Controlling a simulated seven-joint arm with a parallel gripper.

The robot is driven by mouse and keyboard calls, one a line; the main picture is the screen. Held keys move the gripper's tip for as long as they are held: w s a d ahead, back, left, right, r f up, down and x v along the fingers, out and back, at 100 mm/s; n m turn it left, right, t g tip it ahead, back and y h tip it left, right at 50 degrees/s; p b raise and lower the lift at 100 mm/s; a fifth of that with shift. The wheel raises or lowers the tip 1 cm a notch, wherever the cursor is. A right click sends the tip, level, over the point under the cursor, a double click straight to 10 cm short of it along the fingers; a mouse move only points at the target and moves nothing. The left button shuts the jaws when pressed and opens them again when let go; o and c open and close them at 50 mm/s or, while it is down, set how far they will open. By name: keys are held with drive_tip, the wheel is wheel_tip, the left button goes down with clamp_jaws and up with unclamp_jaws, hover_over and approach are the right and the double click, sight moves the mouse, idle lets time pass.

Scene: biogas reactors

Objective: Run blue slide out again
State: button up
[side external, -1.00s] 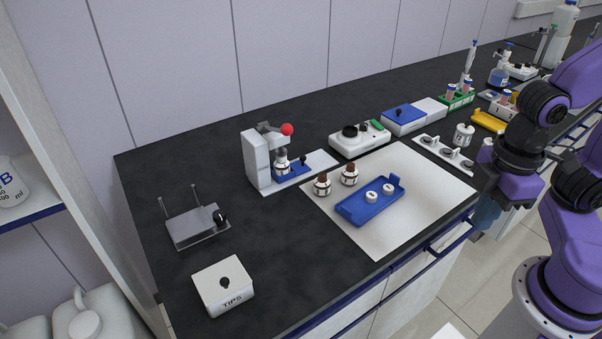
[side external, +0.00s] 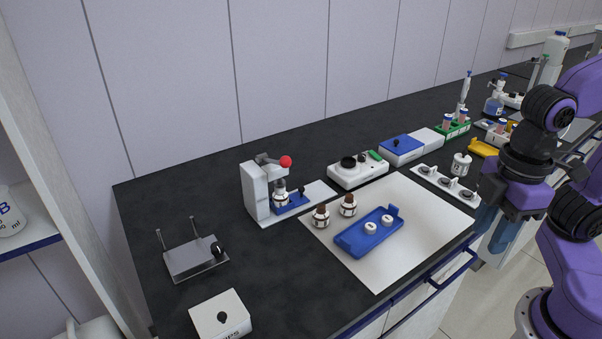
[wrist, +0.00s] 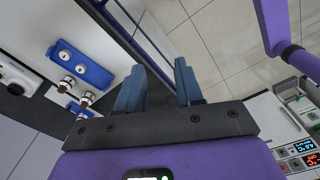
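A small blue slide (side external: 291,203) with a black knob sits on the white base of a press (side external: 256,192) with a red-ball lever. A small vial (side external: 280,195) stands on the slide's left part, under the press head. My gripper (side external: 495,228) is far to the right of the press, past the bench's front edge. In the wrist view its two blue fingers (wrist: 158,88) are apart with nothing between them. The wrist view shows part of a blue piece at the lower left, too cropped to tell clearly.
A blue tray (side external: 356,240) with two white caps lies on a white mat (side external: 425,215). Two brown-topped bottles (side external: 348,206) stand beside it. A white device (side external: 357,172) and a blue-lidded box (side external: 402,150) are behind.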

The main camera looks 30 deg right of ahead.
drive_tip(key=w+a+r+m, duration=0.2)
drive_tip(key=w+a, duration=0.2)
drive_tip(key=w, duration=0.4)
drive_tip(key=w+a+r+m, duration=0.2)
drive_tip(key=w+a+r, duration=0.15)
drive_tip(key=w, duration=0.55)
drive_tip(key=m+t, duration=0.2)
drive_tip(key=m, duration=0.7)
hover_over(302, 187)
drive_tip(key=s, duration=0.2)
wheel_tip(302, 187, down, 5)
drive_tip(key=shift+w+f, duration=0.35)
drive_tip(key=shift+f, duration=3.25)
drive_tip(key=shift+w+f, duration=0.35)
drive_tip(key=shift+f, duration=3.25)
drive_tip(key=shift+w+f, duration=0.35)
drive_tip(key=shift+f, duration=3.25)
drive_tip(key=shift+d, duration=0.1)
drive_tip(key=shift+d, duration=0.2)
